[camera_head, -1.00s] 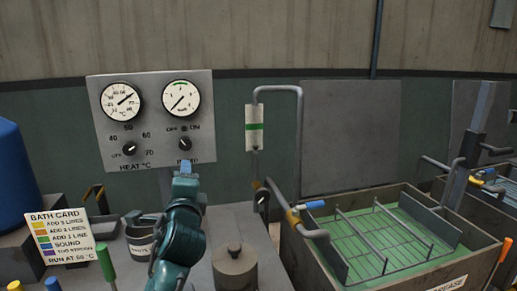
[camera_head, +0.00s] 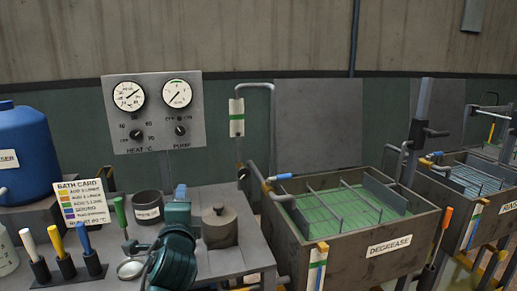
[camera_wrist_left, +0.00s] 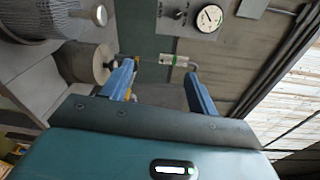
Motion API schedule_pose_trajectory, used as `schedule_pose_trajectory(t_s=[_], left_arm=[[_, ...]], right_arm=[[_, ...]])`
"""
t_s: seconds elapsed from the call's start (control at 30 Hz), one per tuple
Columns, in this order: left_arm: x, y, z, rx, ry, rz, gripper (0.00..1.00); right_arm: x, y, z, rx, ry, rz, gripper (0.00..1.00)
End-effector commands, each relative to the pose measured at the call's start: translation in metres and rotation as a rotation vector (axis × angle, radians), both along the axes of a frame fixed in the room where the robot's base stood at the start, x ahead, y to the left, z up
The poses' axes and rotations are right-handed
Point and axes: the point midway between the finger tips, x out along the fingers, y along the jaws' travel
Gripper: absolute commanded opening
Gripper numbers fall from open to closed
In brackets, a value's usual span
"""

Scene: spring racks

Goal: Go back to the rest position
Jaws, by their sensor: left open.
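My left gripper (camera_head: 181,192) shows in the head view at the lower middle, in front of the panel and left of the lidded pot (camera_head: 219,226). In the left wrist view its two blue fingers (camera_wrist_left: 160,88) stand apart with nothing between them. The arm hides part of the bench. My right gripper is in neither view.
A gauge panel (camera_head: 153,112) stands behind the bench, with a bath card (camera_head: 82,202) and several coloured-handled tools at left. A blue drum (camera_head: 25,155) is at far left. The degrease tank (camera_head: 390,245) stands at right, with a bent pipe (camera_head: 272,130) beside it.

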Motion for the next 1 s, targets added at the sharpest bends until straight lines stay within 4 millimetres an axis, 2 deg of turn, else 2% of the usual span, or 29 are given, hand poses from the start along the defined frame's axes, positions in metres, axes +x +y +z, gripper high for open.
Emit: schedule_pose_trajectory(t_s=[0.03, 0.17, 0.27, 0.37, 0.4, 0.5, 0.6, 0.73, 0.83, 1.0], left_arm=[[-0.007, 0.000, -0.023, -0.056, 0.025, -0.019, 0.59], [-0.029, -0.006, -0.082, -0.245, 0.086, -0.067, 0.59], [-0.056, -0.010, -0.132, -0.428, 0.149, -0.094, 0.59], [-0.097, -0.016, -0.187, -0.665, 0.229, -0.101, 0.59], [-0.118, -0.018, -0.209, -0.772, 0.264, -0.094, 0.59], [-0.172, -0.023, -0.254, -1.042, 0.344, -0.051, 0.59], [-0.221, -0.025, -0.284, -1.278, 0.405, 0.017, 0.59], [-0.268, -0.028, -0.304, -1.498, 0.453, 0.106, 0.59], [-0.287, -0.028, -0.311, -1.588, 0.467, 0.150, 0.59], [-0.294, -0.028, -0.313, -1.629, 0.471, 0.168, 0.59]], right_arm=[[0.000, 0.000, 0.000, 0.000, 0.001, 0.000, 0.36], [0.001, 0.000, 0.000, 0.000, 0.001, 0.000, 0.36], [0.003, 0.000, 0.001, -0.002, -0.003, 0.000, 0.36], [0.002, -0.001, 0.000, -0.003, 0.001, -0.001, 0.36], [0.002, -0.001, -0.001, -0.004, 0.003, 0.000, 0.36], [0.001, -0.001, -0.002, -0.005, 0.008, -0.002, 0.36], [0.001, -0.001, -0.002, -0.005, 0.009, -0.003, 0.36], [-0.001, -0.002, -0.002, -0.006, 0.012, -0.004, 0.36], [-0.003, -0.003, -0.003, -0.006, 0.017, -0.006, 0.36], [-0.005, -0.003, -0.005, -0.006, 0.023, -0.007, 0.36]])
